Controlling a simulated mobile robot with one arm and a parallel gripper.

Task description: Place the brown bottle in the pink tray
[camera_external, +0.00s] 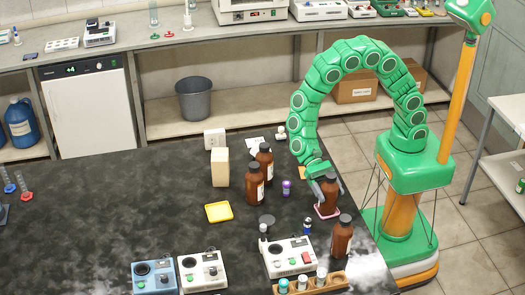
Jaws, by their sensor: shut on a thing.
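My gripper (326,181) is shut on a brown bottle (329,198) with a dark cap, near the bench's right edge. The bottle is upright. The pink tray (318,213) lies directly under it, and the bottle hides most of the tray, with only part of its rim showing. I cannot tell whether the bottle's base touches the tray or hangs just above it. Other brown bottles stand on the bench: one in front of the tray (341,240), and two to the left, a nearer one (254,188) and a farther one (265,162).
A small purple item (286,187) stands left of the tray. A yellow tray (218,212) lies farther left, below a beige block (220,168). In front are a white device (287,258) and a wooden rack (325,284) with several vials. The bench's left middle is clear.

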